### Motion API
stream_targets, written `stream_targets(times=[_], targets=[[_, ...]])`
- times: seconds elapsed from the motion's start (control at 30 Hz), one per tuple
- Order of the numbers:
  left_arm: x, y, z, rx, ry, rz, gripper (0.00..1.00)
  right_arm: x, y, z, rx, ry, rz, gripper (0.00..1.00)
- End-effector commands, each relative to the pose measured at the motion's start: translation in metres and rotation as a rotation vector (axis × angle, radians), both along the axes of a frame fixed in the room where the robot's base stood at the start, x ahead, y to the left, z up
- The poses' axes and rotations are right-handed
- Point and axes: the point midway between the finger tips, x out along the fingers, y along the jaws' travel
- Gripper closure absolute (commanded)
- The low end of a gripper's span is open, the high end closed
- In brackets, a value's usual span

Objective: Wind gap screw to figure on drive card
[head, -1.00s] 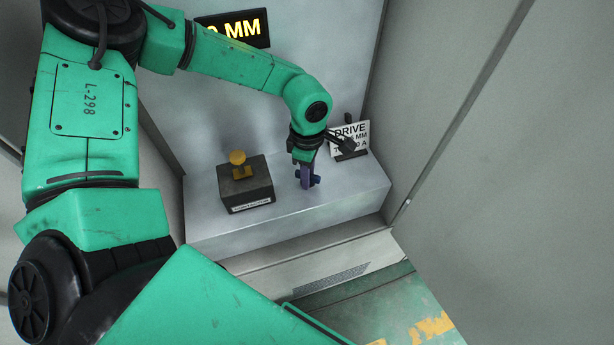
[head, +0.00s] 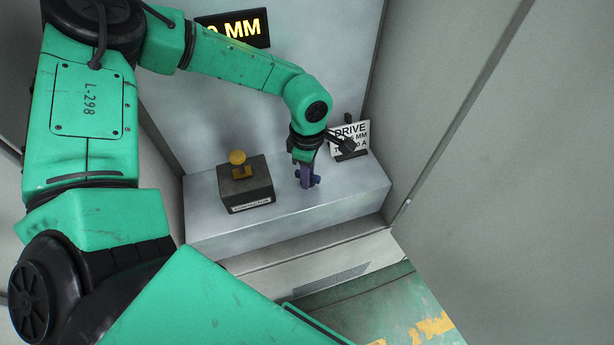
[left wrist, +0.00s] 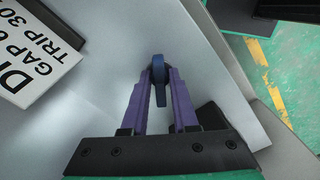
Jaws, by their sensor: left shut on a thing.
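The gap screw has a blue handle (head: 315,180) standing on the pale ledge. It also shows in the left wrist view (left wrist: 158,72) between the purple fingertips. My left gripper (head: 306,180) points down and is shut on this blue handle; its fingers hide part of it. The drive card (head: 352,136) stands at the back right of the ledge, partly covered by my left wrist in the head view. In the left wrist view the card (left wrist: 35,50) reads GAP and TRIP 30, cut off by the frame edge. My right gripper is not in view.
A dark box with a yellow knob (head: 237,158) stands on the ledge (head: 350,200) left of my gripper. A black display (head: 240,29) with yellow digits, partly hidden by my arm, ends in MM. Grey walls (head: 500,150) close in on both sides.

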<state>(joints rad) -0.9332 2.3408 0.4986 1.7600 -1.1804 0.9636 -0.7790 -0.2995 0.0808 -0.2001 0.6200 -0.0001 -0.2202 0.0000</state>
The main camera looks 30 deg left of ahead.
Motion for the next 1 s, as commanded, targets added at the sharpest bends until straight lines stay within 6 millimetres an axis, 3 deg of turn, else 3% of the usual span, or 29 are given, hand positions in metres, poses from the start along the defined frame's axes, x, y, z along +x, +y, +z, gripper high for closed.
stream_targets(times=[0.6,1.0], targets=[[0.0,0.0,-0.003,-0.001,0.001,-0.379,1.0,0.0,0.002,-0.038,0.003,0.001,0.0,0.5],[-0.001,0.0,-0.002,-0.001,0.002,-0.43,1.0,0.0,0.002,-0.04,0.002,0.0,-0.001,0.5]])
